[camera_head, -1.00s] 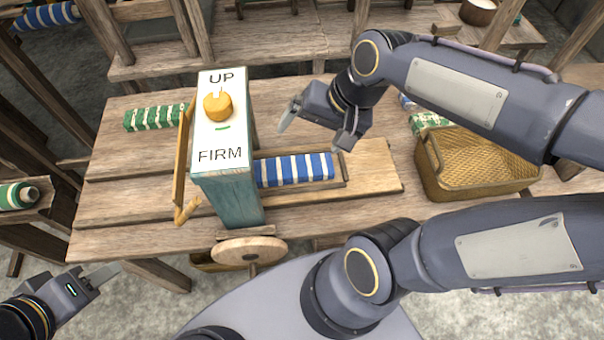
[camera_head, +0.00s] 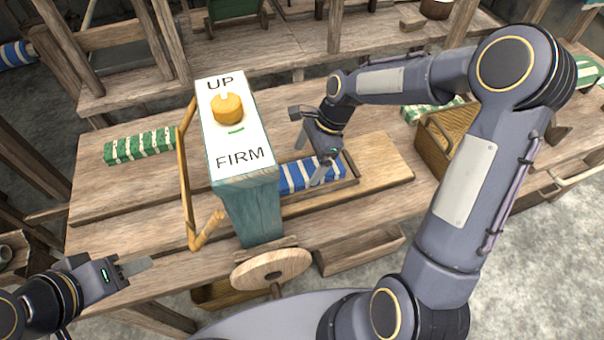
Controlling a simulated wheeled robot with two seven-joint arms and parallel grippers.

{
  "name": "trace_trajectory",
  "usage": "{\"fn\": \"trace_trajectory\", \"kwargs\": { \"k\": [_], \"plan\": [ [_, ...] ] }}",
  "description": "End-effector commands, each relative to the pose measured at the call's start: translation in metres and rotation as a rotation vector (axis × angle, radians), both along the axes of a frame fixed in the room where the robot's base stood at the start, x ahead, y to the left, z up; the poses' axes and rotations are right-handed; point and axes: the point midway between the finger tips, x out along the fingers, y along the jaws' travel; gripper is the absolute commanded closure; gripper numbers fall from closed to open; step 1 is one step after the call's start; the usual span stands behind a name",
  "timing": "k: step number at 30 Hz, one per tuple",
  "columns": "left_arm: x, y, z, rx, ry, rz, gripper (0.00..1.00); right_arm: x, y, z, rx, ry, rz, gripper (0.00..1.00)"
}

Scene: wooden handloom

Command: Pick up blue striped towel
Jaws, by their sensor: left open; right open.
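The blue and white striped towel (camera_head: 293,180) lies in a shallow wooden tray (camera_head: 350,184) on the bench, just right of the teal box. My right gripper (camera_head: 311,160) is open, with its fingers pointing down over the towel's right part. One finger overlaps the towel in the picture; I cannot tell whether it touches. The gripper hides part of the towel. My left gripper (camera_head: 138,266) is open and empty, low at the left near the bench's front edge. Another blue striped roll (camera_head: 14,54) shows at the far upper left.
The teal box (camera_head: 255,215), marked UP and FIRM with a yellow knob (camera_head: 227,107), stands close left of the towel. A green striped towel (camera_head: 140,146) lies left. A wicker basket (camera_head: 450,140) stands right, partly behind my arm. A wooden wheel (camera_head: 271,268) is in front.

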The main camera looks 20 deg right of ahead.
Motion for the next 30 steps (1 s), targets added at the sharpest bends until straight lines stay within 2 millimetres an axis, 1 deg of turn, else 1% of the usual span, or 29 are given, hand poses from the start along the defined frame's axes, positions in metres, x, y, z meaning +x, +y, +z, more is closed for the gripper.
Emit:
{"fn": "trace_trajectory", "kwargs": {
  "k": [3,6,9,15,24,27,30],
  "plan": [
    [0.0,0.0,0.003,0.0,0.0,0.0,0.58,-0.001,0.009,-0.018,0.001,0.005,0.002,0.07],
    [0.0,0.0,0.003,0.0,0.0,0.0,0.58,-0.002,0.013,-0.028,0.0,0.003,0.003,0.07],
    [0.0,0.0,0.003,0.0,0.0,0.0,0.58,-0.001,0.015,-0.033,0.001,0.0,0.002,0.07],
    [0.0,0.0,0.003,0.0,0.0,0.0,0.58,-0.001,0.015,-0.033,0.0,-0.001,0.002,0.07],
    [0.0,0.0,0.003,0.0,0.0,0.0,0.58,-0.001,0.015,-0.033,0.0,-0.001,0.002,0.47],
    [0.0,0.0,0.003,0.0,0.0,0.0,0.58,-0.001,0.015,-0.033,0.0,-0.001,0.002,0.58],
    [0.0,0.0,0.003,0.0,0.0,0.0,0.58,-0.001,0.015,-0.032,0.0,-0.001,0.002,0.58]
  ]
}}
